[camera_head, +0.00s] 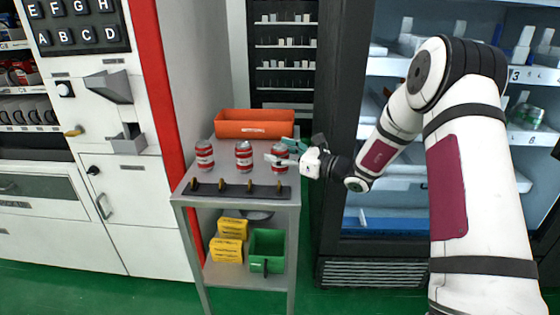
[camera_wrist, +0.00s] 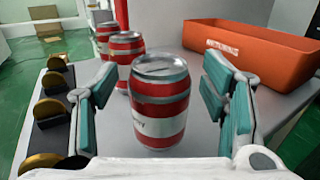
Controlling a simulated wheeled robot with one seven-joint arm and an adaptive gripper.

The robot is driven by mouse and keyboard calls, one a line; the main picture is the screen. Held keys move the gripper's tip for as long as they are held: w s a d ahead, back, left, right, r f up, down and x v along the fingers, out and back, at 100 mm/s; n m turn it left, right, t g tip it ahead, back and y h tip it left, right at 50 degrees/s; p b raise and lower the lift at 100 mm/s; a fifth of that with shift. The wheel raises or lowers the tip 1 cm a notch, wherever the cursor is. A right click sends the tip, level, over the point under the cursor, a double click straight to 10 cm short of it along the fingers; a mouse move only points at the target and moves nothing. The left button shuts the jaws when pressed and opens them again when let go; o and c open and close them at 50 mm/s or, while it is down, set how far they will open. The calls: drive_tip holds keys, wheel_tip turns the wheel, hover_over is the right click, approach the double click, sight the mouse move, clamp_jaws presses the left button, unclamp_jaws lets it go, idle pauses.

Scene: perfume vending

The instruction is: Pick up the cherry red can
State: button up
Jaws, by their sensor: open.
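Three red and silver cans stand upright in a row on the grey cart top. The right can (camera_head: 280,160) is nearest my gripper (camera_head: 276,156); the middle can (camera_head: 244,158) and left can (camera_head: 205,155) stand apart from it. In the wrist view, the nearest can (camera_wrist: 160,122) is between the teal finger pads of my open gripper (camera_wrist: 158,82), with a gap on each side. Its label is partly readable, ending in "ry". The other two cans (camera_wrist: 124,52) (camera_wrist: 104,33) line up behind it to the left. All three look alike in colour.
An orange bin (camera_head: 254,124) stands at the back of the cart, right of the cans in the wrist view (camera_wrist: 262,55). A dark strip with several brass knobs (camera_head: 236,191) runs along the front. Yellow boxes (camera_head: 227,249) and a green bin (camera_head: 266,250) are below.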

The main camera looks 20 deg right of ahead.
drive_tip(key=c, duration=1.4)
drive_tip(key=shift+r, duration=0.1)
